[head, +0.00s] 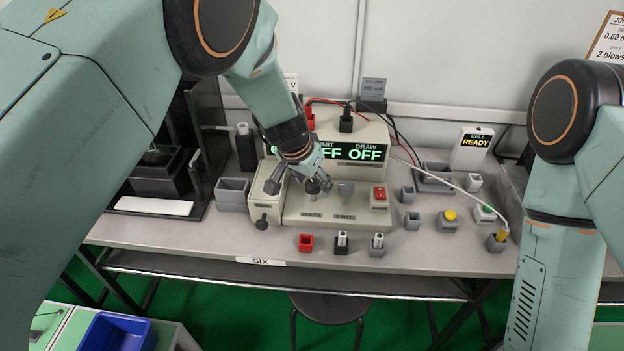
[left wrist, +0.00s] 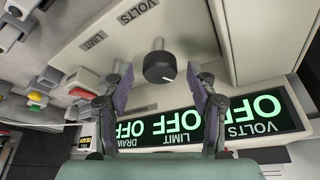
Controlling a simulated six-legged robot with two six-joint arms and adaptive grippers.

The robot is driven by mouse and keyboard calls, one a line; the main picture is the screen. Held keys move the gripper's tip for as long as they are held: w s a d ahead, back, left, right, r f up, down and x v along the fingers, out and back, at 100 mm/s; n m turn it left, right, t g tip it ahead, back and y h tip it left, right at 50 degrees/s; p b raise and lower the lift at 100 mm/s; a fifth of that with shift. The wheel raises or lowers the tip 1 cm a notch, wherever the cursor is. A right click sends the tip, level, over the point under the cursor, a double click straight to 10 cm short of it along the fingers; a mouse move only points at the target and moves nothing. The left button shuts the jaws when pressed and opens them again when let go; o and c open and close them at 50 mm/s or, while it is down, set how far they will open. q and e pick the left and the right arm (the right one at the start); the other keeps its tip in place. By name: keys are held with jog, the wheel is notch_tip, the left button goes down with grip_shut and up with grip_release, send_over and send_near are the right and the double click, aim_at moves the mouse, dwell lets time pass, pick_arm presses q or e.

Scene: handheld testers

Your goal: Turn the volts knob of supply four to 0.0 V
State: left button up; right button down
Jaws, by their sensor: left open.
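The supply (head: 296,213) is a cream box with a sloped front on the grey bench, whose front-edge plate reads SIX. Its display (head: 365,152) is lit green; the left wrist view shows it upside down, with VOLTS, LIMIT and DRAW all reading OFF. The dark round volts knob (left wrist: 159,67) has a white mark on its rim, toward the lower right in that view. My left gripper (head: 303,187) is open over the knob; in the left wrist view its fingers (left wrist: 162,78) stand either side, apart from it. My right gripper is out of view.
The limit knob (head: 346,188) and a red switch (head: 379,197) are close on the right. A lever-topped box (head: 265,195) adjoins on the left. Small sockets and buttons (head: 447,221) fill the bench's right side. A red box (head: 306,242) stands near the front edge.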

pick_arm(q)
jog(key=shift+s+r, duration=0.1)
jog(key=shift+r, duration=0.15)
jog(key=shift+v, duration=1.15)
jog(key=s+a, duration=0.6)
jog(key=s, duration=0.4)
jog(key=shift+s, duration=0.25)
jog(key=shift+a, duration=0.1)
